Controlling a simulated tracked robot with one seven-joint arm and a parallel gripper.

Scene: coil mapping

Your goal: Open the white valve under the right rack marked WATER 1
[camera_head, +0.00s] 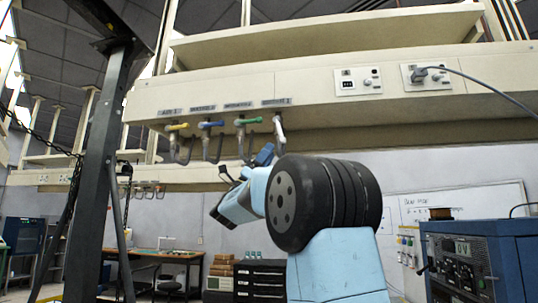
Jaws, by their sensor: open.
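The white valve (279,125) is the rightmost in a row under the beige rack (225,95), with its handle hanging down. A small label (276,102) is above it, too small to read for certain. A yellow valve (177,127), a blue valve (210,124) and a green valve (247,121) are to its left. My gripper (246,166) is raised below the green and white valves and looks empty. My arm joint partly hides it. I cannot tell whether it touches the white valve's handle.
Dark hooked spouts (220,150) hang below the valves close to my gripper. A dark post (98,170) stands at left. A blue machine (480,260) is at lower right. A plugged cable (490,85) runs from a rack outlet.

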